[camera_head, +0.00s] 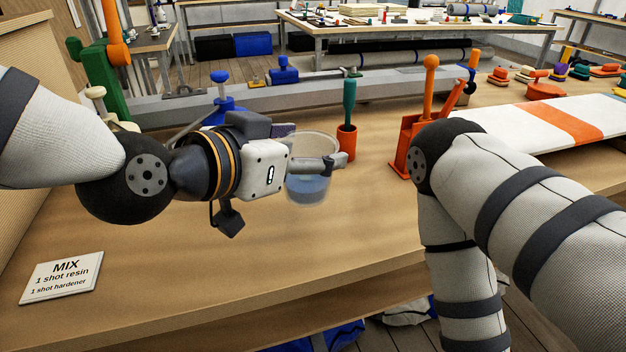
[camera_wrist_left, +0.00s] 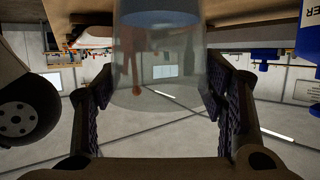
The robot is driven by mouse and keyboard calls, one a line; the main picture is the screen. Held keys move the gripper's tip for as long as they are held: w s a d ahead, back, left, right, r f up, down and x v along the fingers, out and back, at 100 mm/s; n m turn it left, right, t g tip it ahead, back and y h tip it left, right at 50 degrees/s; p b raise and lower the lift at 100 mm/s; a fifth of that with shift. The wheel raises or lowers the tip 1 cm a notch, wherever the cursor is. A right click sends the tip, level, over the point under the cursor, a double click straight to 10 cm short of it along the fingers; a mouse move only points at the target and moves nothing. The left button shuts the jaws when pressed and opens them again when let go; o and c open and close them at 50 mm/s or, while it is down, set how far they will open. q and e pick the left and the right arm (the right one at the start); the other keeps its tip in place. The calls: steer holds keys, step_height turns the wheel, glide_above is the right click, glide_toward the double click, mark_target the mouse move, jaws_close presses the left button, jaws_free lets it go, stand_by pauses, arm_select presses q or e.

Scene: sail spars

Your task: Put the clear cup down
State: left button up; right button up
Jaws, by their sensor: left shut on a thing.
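The clear cup (camera_head: 308,188) is upright over the wooden bench, with a bluish tint in its lower part. My left gripper (camera_head: 318,162) is shut on the cup, its fingers around the cup's sides. The cup also shows in the left wrist view (camera_wrist_left: 160,60), between the two dark fingers; that view is upside down. I cannot tell whether the cup's base touches the bench. My right arm shows at the right, but its gripper is out of view.
An orange holder with a green-handled tool (camera_head: 347,140) stands close behind the cup. A blue-topped pump (camera_head: 221,88) is behind my left gripper. An orange rack (camera_head: 408,140) stands to the right. A MIX card (camera_head: 62,276) lies at front left. The bench front is clear.

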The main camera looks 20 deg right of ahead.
mark_target(313, 179)
arm_select(q)
steer(key=f, duration=0.1)
steer(key=w+d+f, duration=0.1)
steer(key=w+f, duration=0.1)
steer(key=shift+w+d+f+b, duration=0.1)
steer(key=shift+d+f+b, duration=0.2)
steer(key=shift+b, duration=0.1)
steer(key=f, duration=0.3)
steer(key=shift+w+f, duration=0.2)
steer(key=shift+r, duration=0.15)
arm_select(e)
steer(key=shift+s+f+g, duration=0.4)
steer(key=shift+s+f, duration=0.5)
steer(key=shift+s, duration=0.15)
arm_select(q)
steer(key=o, duration=1.2)
steer(key=shift+f, duration=0.2)
steer(key=shift+r, duration=0.15)
